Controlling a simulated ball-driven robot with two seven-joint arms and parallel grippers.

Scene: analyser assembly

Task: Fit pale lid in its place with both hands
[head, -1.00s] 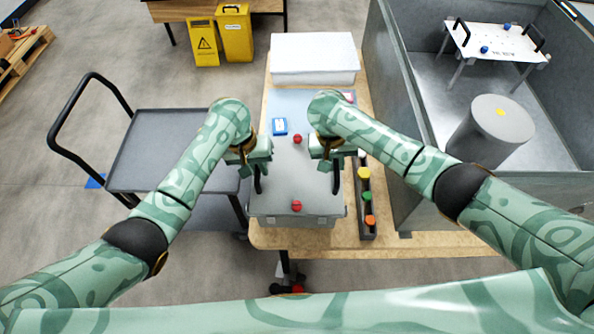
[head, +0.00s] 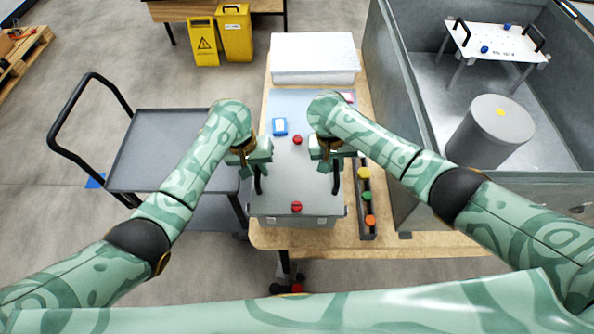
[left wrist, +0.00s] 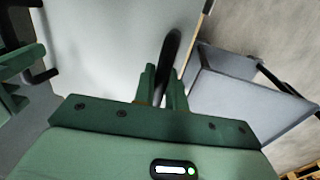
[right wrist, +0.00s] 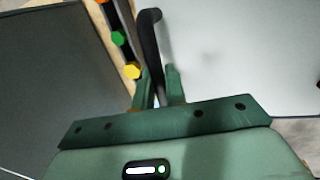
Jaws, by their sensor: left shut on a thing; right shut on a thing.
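The pale lid (head: 297,184) is a flat pale grey panel with a red knob near its far edge, another near its front edge, and a black handle at each side. It lies over a grey box (head: 295,222) on the wooden table. I cannot tell whether it rests fully on the box. My left gripper (head: 257,172) is shut on the left handle, and the left wrist view shows this handle (left wrist: 168,55) between the fingers. My right gripper (head: 335,172) is shut on the right handle, which also shows in the right wrist view (right wrist: 150,45). The box's inside is hidden.
A rack (head: 368,232) with coloured caps stands close right of the box. A blue item (head: 280,126) and a white block (head: 314,60) lie behind. A grey cart (head: 165,140) stands left. A walled grey bin (head: 430,110) at right holds a drum and a white panel.

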